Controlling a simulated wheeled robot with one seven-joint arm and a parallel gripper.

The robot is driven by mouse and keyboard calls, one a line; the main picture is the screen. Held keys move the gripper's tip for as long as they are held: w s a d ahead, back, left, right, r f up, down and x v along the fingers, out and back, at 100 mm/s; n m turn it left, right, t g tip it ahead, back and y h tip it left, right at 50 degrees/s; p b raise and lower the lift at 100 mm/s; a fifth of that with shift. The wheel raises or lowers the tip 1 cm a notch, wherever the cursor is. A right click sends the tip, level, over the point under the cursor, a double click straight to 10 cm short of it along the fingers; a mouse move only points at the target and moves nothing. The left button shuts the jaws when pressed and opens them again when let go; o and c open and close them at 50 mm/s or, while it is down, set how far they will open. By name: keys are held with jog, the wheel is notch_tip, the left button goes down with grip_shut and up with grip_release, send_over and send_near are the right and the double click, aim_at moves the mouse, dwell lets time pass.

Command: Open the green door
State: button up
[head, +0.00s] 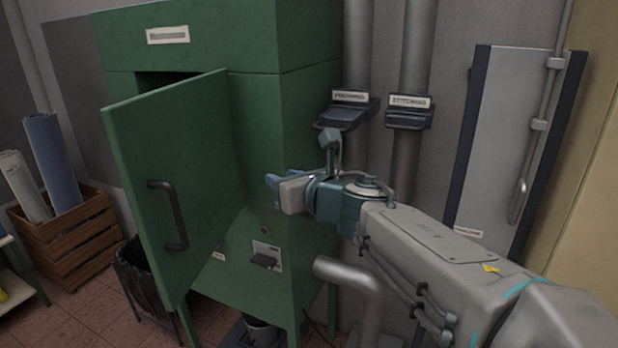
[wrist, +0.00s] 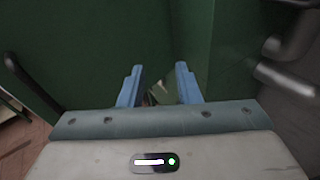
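The green door (head: 172,160) stands ajar on the green cabinet (head: 290,130) in the head view, swung out toward the left. Its dark bar handle (head: 172,215) is on its outer face, near the free edge. The handle (wrist: 32,85) also shows at the left of that view. Whether a finger touches the door cannot be told.
A wooden crate (head: 62,262) with rolls stands at the left, and a dark bin (head: 140,283) is below the door. A metal pipe (head: 345,272) juts out at the cabinet's lower right. A tall grey panel (head: 503,140) is at the right.

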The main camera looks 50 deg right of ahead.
jog(key=s+a+r, duration=0.1)
jog(key=s+a, duration=0.2)
jog(key=a, duration=0.1)
jog(key=shift+s+a+r+n, duration=0.2)
jog(key=shift+s+a+n, duration=0.1)
jog(key=shift+s, duration=0.05)
jog(key=d, duration=0.2)
jog(key=d+f, duration=0.1)
jog(key=shift+d, duration=0.4)
grip_shut()
jog(key=n+y+b, duration=0.9)
jog(key=y+b, duration=0.4)
jog(key=b, duration=1.1)
send_near(174, 284)
jog(key=p+x, duration=0.4)
jog(key=x, duration=0.3)
jog(key=shift+d, duration=0.1)
